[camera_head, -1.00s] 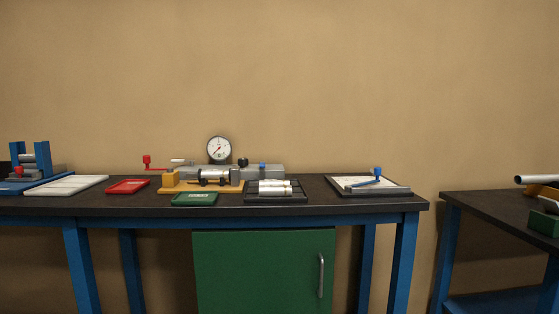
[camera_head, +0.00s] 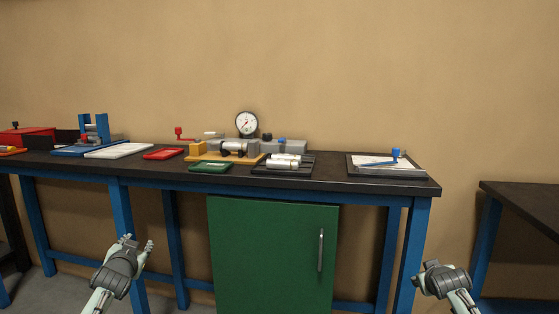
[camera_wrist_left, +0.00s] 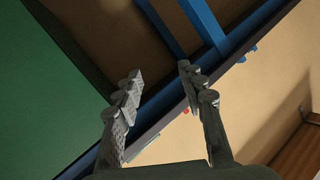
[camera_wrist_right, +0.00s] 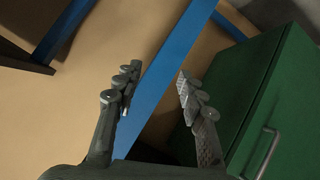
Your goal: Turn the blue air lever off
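A small blue part (camera_head: 281,141) sits on a grey block (camera_head: 296,147) at the back of the bench, just right of a round dial gauge (camera_head: 246,123). It may be the air lever; it is too small to tell its position. Another blue handle (camera_head: 396,155) stands on a tray (camera_head: 372,171) at the right. My left gripper (camera_head: 138,243) is open and empty, in front of and below the bench; its parted fingers show in the left wrist view (camera_wrist_left: 158,82). My right gripper (camera_head: 440,268) is open and empty, low at the right; its fingers show apart in the right wrist view (camera_wrist_right: 156,78).
The dark bench top (camera_head: 330,169) also holds an orange fixture (camera_head: 225,158), a black rack with white cylinders (camera_head: 284,160), a green tray (camera_head: 211,166) and a red tray (camera_head: 163,153). A green cabinet (camera_head: 270,250) is below. A second table (camera_head: 525,200) stands right.

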